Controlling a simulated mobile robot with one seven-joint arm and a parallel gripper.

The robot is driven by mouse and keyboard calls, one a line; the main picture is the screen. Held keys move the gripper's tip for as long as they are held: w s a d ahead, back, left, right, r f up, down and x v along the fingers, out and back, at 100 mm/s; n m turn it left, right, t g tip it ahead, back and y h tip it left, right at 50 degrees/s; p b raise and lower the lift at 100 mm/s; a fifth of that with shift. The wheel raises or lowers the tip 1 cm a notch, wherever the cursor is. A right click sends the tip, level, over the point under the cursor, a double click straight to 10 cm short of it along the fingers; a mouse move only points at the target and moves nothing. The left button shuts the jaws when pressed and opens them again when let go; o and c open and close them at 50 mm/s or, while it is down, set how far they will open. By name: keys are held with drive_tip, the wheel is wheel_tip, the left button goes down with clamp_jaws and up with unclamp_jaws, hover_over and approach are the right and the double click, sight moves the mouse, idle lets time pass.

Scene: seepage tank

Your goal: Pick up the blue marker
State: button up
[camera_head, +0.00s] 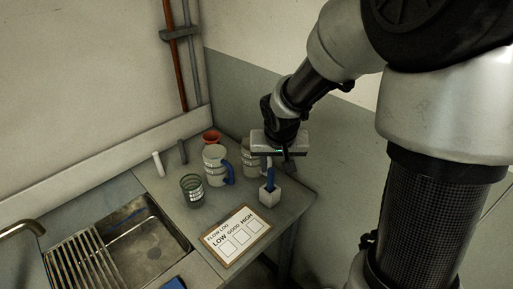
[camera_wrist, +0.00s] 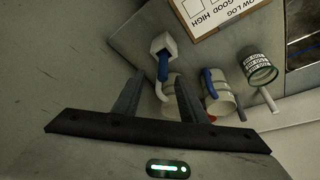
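The blue marker (camera_head: 270,176) stands upright in a small white square holder (camera_head: 269,196) near the right edge of the counter. In the wrist view the marker (camera_wrist: 163,68) rises from the holder (camera_wrist: 157,41) and lies in line with the gap between my fingers. In the head view my gripper (camera_head: 289,164) hangs above and slightly right of the marker, partly in front of a mug. Whether the fingertips reach around the marker cannot be told.
A pale mug with a blue handle (camera_head: 214,164) and another mug (camera_head: 249,160) stand close behind. A flow log board (camera_head: 237,236) lies in front; a sink (camera_head: 150,245) is left.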

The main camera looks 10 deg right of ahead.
sight(271, 176)
drive_tip(key=b+x, duration=0.1)
drive_tip(key=x, duration=0.5)
drive_tip(key=shift+w, duration=0.1)
drive_tip(key=x, duration=0.3)
drive_tip(key=b+x, duration=0.1)
drive_tip(key=x, duration=0.1)
drive_tip(key=shift+a+f, duration=0.15)
drive_tip(key=shift+a, duration=0.2)
clamp_jaws()
